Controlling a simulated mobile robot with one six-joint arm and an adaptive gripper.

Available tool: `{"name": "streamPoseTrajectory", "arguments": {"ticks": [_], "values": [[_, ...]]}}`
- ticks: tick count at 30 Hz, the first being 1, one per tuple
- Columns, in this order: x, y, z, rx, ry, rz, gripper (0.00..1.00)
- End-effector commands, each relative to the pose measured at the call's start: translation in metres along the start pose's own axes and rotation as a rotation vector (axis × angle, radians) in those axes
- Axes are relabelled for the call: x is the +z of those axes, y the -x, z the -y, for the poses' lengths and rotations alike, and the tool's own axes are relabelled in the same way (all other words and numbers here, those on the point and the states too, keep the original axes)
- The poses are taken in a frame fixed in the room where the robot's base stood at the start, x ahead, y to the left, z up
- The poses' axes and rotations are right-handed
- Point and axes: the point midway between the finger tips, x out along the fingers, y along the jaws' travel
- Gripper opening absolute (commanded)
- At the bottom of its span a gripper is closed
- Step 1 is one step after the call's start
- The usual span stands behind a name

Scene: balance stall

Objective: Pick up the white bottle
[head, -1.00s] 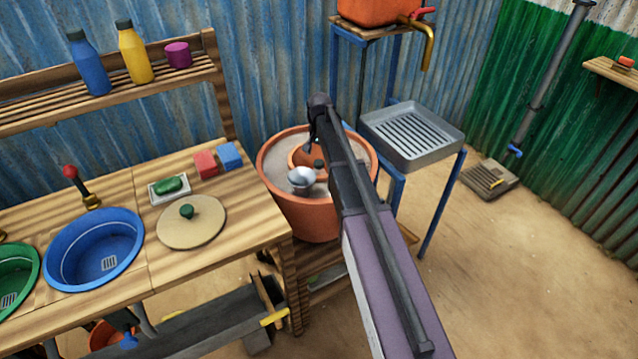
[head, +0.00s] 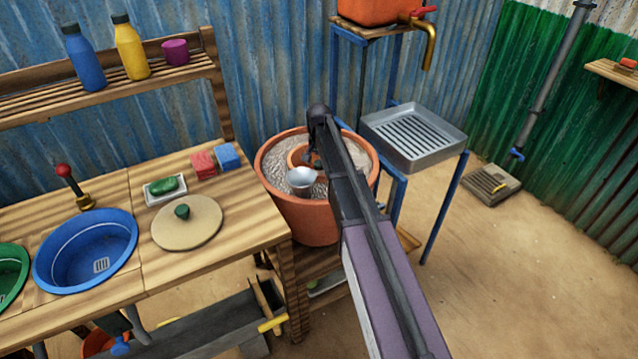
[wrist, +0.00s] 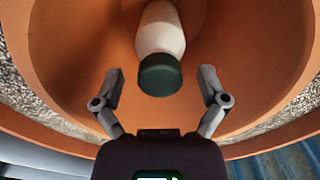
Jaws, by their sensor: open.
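The white bottle (wrist: 163,30) has a dark green cap and stands inside an orange clay pot (wrist: 245,75) in the wrist view. The cap points toward my gripper (wrist: 161,72). My gripper is open, with one finger on each side of the cap and visible gaps between. In the head view my gripper (head: 314,158) reaches down over the small inner pot (head: 296,156), which sits in sand inside a larger clay pot (head: 305,222). The bottle cannot be made out in the head view, where my arm and the pot hide it.
A wooden counter (head: 110,205) with a blue basin (head: 85,250) and a round lid (head: 190,225) stands left. A grey drain tray (head: 413,137) on a blue stand is close on the right.

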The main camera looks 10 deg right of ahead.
Motion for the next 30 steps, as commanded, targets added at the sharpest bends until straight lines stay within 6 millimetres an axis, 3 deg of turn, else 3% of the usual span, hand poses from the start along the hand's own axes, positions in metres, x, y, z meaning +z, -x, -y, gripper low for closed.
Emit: {"name": "streamPoseTrajectory", "arguments": {"ticks": [6, 15, 30], "values": [[0.0000, 0.0000, -0.0001, 0.000, 0.000, 0.000, 0.90], [-0.0001, -0.0001, -0.0002, 0.000, 0.000, 0.000, 0.01], [-0.0003, 0.0041, -0.0004, 0.000, -0.001, 0.000, 0.00]]}}
